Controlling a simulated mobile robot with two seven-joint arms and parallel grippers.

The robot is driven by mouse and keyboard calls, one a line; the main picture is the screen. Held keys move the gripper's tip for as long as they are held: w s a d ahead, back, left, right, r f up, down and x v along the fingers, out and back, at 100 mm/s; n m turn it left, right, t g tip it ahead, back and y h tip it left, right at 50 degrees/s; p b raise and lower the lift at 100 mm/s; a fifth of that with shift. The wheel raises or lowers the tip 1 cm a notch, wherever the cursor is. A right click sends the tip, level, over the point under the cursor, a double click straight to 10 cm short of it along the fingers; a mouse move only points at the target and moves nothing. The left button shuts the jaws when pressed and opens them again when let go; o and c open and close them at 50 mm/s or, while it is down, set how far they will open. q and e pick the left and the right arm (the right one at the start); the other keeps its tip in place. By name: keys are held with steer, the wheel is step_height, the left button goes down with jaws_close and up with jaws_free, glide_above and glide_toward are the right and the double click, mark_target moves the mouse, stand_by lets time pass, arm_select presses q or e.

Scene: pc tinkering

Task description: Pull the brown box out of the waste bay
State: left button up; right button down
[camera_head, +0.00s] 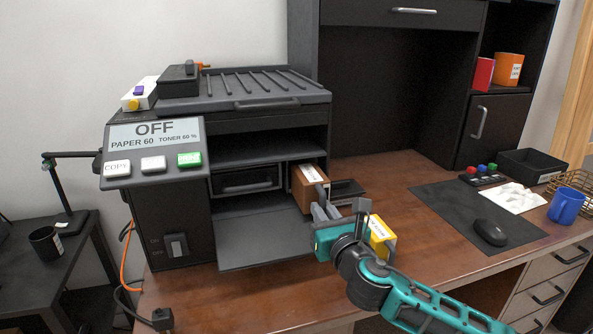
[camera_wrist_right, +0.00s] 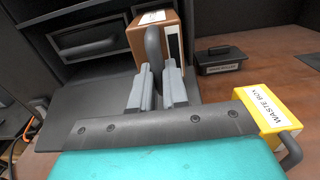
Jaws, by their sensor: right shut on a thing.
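The brown box (camera_head: 305,188) sits in the narrow bay at the lower right of the black printer, its front part sticking out past the opening. It has a white label on top and a dark handle on its front. In the right wrist view the brown box (camera_wrist_right: 150,40) is straight ahead, with the curved handle (camera_wrist_right: 153,45) between the fingers. My right gripper (camera_head: 322,208) is shut on that handle; its fingers also show in the wrist view (camera_wrist_right: 155,88). The rear of the box is hidden inside the bay. My left gripper is not in view.
A yellow box labelled WASTE BOX (camera_head: 382,235) stands close beside my right gripper. A low black box (camera_head: 347,190) lies right of the bay. The printer's open front flap (camera_head: 260,240) is at the left. A dark mat (camera_head: 460,215) with a mouse is further right.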

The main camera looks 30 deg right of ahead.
steer(key=v, duration=0.6)
steer(key=shift+s+p, duration=0.3)
steer(key=shift+p, duration=0.15)
stand_by(0.4)
steer(key=shift+r, duration=0.1)
